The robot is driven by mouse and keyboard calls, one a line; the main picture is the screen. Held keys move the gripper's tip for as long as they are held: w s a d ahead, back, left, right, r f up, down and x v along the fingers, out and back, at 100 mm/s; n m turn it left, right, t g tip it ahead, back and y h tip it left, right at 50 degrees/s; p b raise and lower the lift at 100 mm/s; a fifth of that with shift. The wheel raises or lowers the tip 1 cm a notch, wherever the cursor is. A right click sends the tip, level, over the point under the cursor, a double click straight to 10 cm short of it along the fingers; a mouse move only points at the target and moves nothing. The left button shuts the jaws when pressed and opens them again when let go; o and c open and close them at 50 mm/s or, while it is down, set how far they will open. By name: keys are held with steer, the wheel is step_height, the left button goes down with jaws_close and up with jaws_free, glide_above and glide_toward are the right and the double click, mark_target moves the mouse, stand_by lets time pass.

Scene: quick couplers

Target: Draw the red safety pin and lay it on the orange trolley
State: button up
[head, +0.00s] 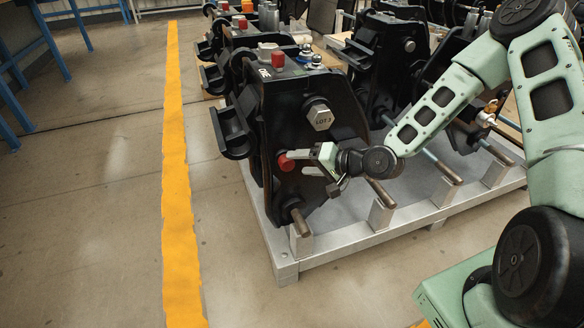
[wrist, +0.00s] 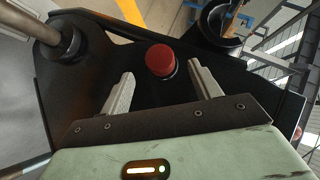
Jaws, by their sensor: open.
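The red safety pin shows as a round red head (head: 286,163) on the side plate of the nearest black coupler (head: 325,150), marked "LOT 3". In the wrist view the red head (wrist: 161,60) lies between and slightly beyond the two fingertips. My gripper (head: 300,162) is open, with its fingers pointing at the pin; it also shows in the wrist view (wrist: 161,74). The fingers look apart from the head, with a gap on each side. The pin's shaft is hidden in the coupler. I cannot make out the orange trolley for certain.
The coupler stands on a grey metal pallet frame (head: 375,228) with upright posts and rods. Several more black couplers stand behind, and another red cap (head: 278,59) sits on top of the nearest one. A yellow floor line (head: 178,190) runs at left, with clear floor around it.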

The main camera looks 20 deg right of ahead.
mark_target(293, 164)
steer(key=shift+b+x, duration=0.4)
steer(key=shift+x, duration=1.7)
steer(key=shift+r, duration=0.1)
steer(key=c, duration=1.2)
steer(key=shift+o, duration=0.2)
steer(key=s+p, duration=0.1)
steer(key=s, duration=0.6)
steer(key=shift+s, duration=0.2)
steer(key=shift+s, duration=2.05)
